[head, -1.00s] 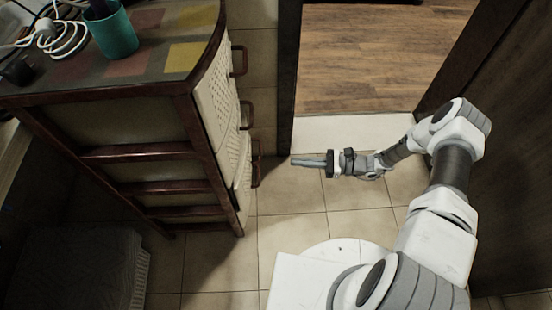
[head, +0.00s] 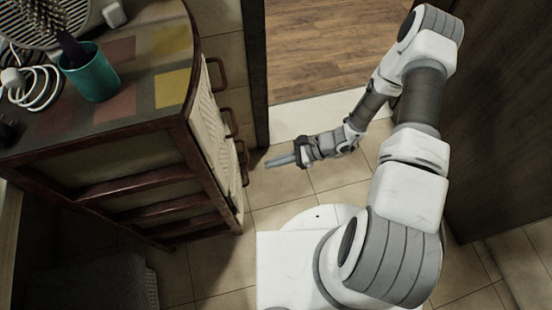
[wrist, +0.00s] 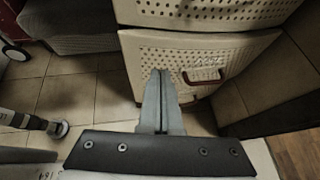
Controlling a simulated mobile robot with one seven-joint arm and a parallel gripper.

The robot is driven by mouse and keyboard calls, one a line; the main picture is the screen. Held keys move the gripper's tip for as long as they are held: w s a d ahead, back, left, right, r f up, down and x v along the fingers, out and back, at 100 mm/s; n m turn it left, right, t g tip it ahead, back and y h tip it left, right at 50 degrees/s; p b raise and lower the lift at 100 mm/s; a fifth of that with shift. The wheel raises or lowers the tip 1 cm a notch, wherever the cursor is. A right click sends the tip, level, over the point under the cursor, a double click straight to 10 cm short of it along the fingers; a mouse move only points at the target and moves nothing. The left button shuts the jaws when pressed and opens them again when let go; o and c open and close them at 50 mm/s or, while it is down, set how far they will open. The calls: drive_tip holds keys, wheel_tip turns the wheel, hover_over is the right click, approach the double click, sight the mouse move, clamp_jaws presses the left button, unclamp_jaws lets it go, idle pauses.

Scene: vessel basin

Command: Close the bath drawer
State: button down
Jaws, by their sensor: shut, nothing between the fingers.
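The bath drawer unit (head: 133,186) is a dark wood cabinet with pale woven drawer fronts, at the left in the head view. Its fronts face right and carry red-brown handles; the lowest visible handle (head: 242,162) is nearest my gripper. My gripper (head: 270,163) is shut and empty, just right of that handle with a small gap. In the wrist view, my shut fingers (wrist: 160,75) point at a perforated drawer front (wrist: 180,52), left of its handle (wrist: 204,78). Contact cannot be told. How far any drawer stands out is unclear.
A teal cup (head: 92,78) with a brush and white cables (head: 32,92) are on the cabinet top. A dark door (head: 490,110) stands at the right, and a doorway to a wood floor (head: 330,45) lies ahead. Tiled floor (head: 290,185) is clear beside the cabinet.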

sight(231, 173)
drive_tip(key=x, duration=0.2)
drive_tip(key=b+x, duration=0.1)
drive_tip(key=x, duration=0.2)
drive_tip(key=r+x, duration=0.1)
drive_tip(key=x, duration=0.1)
drive_tip(key=shift+a+f, duration=0.15)
drive_tip(key=shift+a, duration=0.5)
drive_tip(key=shift+a+b, duration=0.3)
drive_tip(key=shift+a, duration=0.4)
drive_tip(key=shift+s+a, duration=0.15)
drive_tip(key=shift+a, duration=0.5)
drive_tip(key=shift+s+a, duration=0.2)
drive_tip(key=shift+a, duration=0.45)
drive_tip(key=shift+d, duration=0.1)
